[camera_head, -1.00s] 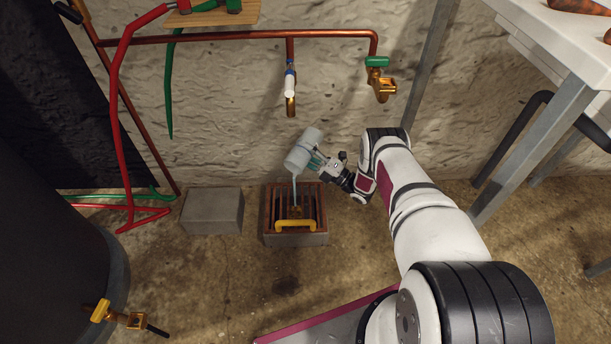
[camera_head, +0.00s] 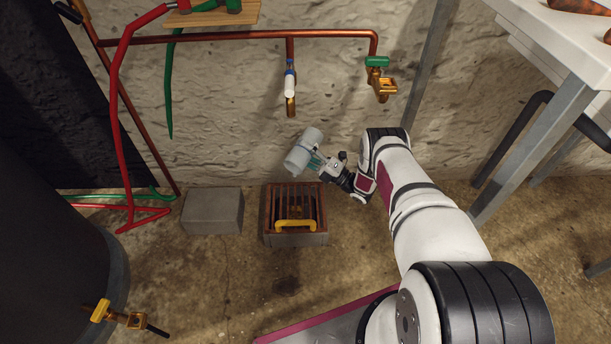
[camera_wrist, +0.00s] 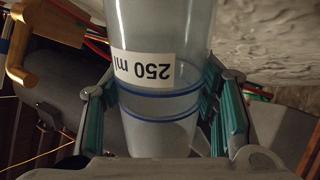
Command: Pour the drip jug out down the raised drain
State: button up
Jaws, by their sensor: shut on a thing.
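The drip jug (camera_head: 304,152) is a pale, translucent vessel held tilted above the raised drain. In the wrist view the jug (camera_wrist: 160,100) shows blue rings and an upside-down "250 ml" label. My gripper (camera_head: 318,164) is shut on the jug; its teal-padded fingers (camera_wrist: 158,112) sit on both sides of it. The raised drain (camera_head: 271,212) is a grey block with a rust-brown grate and a yellow handle, on the floor below the jug. No stream shows between jug and drain. The inside of the jug is hidden in the head view.
A grey block (camera_head: 212,211) stands left of the drain. A copper pipe with a blue-and-white valve (camera_head: 290,85) and a green-handled brass tap (camera_head: 379,78) runs along the wall above. A dark barrel (camera_head: 50,230) is at left, a table (camera_head: 560,45) at right.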

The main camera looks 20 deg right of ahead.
notch_tip(320, 180, down, 8)
jog(key=w+d+m+t+h+b, duration=0.2)
jog(key=m+h, duration=0.4)
jog(key=m, duration=0.8)
jog(key=shift+d+r+t, duration=0.15)
jog(key=shift+r+t, duration=0.1)
jog(key=shift+t, duration=0.05)
jog(key=a+f+m+h, duration=0.1)
jog(key=f+m, duration=0.1)
jog(key=m, duration=0.1)
jog(key=s+a+f+m+g+h, duration=0.1)
jog(key=f+m, duration=0.1)
jog(key=m, duration=0.2)
jog(key=s+a+f+m+g+h, duration=0.1)
jog(key=f+m, duration=0.2)
jog(key=shift+s+m, duration=0.25)
jog(key=shift+m, duration=0.15)
